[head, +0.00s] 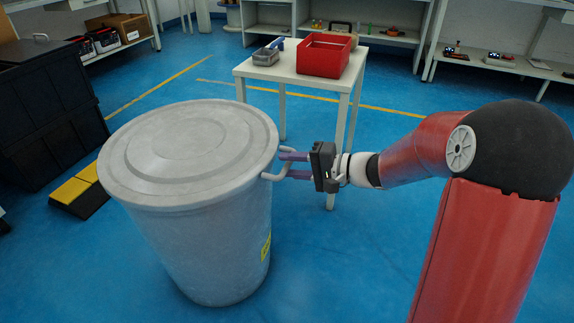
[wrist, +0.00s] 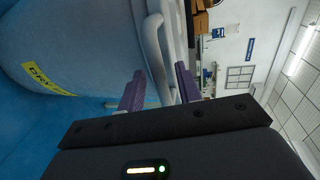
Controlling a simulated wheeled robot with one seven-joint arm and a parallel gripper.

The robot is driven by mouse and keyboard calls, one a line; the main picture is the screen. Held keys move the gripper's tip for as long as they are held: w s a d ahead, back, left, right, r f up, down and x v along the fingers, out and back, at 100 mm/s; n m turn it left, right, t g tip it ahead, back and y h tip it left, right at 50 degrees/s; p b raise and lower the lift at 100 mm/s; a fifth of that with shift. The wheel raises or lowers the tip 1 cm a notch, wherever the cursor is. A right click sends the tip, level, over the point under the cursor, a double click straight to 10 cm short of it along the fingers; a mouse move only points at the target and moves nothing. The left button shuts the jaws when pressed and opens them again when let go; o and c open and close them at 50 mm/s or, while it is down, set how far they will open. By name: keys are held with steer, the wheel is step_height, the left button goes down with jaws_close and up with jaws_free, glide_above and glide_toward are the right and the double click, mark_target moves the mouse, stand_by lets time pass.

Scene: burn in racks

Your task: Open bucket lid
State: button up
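A large grey bucket (head: 215,235) stands upright on the blue floor in the head view. Its round grey lid (head: 190,145) sits flat on top. A loop handle (head: 278,168) sticks out from the rim on the right. My gripper (head: 288,165) is at this handle, its purple fingers pointing left toward the bucket. In the wrist view the bucket (wrist: 85,40) fills the upper left, and the handle (wrist: 157,50) runs between the two separated fingers of my gripper (wrist: 160,90). The fingers look apart from the handle, with gaps on both sides.
A white table (head: 270,76) behind the bucket holds a red bin (head: 325,55) and a small grey device (head: 267,55). A black case (head: 45,110) stands at the left, near a yellow and black block (head: 80,188). Shelves line the back wall.

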steer(key=shift+x, duration=0.75)
jaws_close()
